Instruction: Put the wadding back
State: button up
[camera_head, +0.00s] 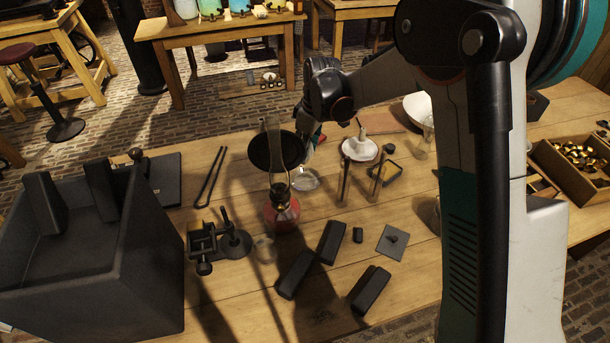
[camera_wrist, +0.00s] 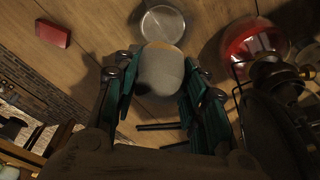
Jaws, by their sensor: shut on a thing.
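In the wrist view my gripper (camera_wrist: 160,82) is shut on a pale grey, rounded piece with a tan edge, which looks like the wadding (camera_wrist: 160,75). A small round, shallow glass or metal dish (camera_wrist: 163,22) shows just beyond the held piece, apart from it in the picture. The dish also shows in the head view (camera_head: 305,180), on the table below my gripper (camera_head: 310,146). In the head view the held piece is mostly hidden by my gripper and the dark disc of the lamp.
A lamp with a red base (camera_head: 282,212) and a dark disc stands close to my gripper. A white dish (camera_head: 360,149) and thin upright rods stand to the right. Several dark blocks (camera_head: 331,242) lie in front. A large dark box (camera_head: 150,270) fills the left.

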notch_tip(320, 180, down, 10)
jog(key=b, duration=0.2)
jog(key=shift+r+b, duration=0.15)
jog(key=shift+b, duration=0.2)
jog(key=o, duration=1)
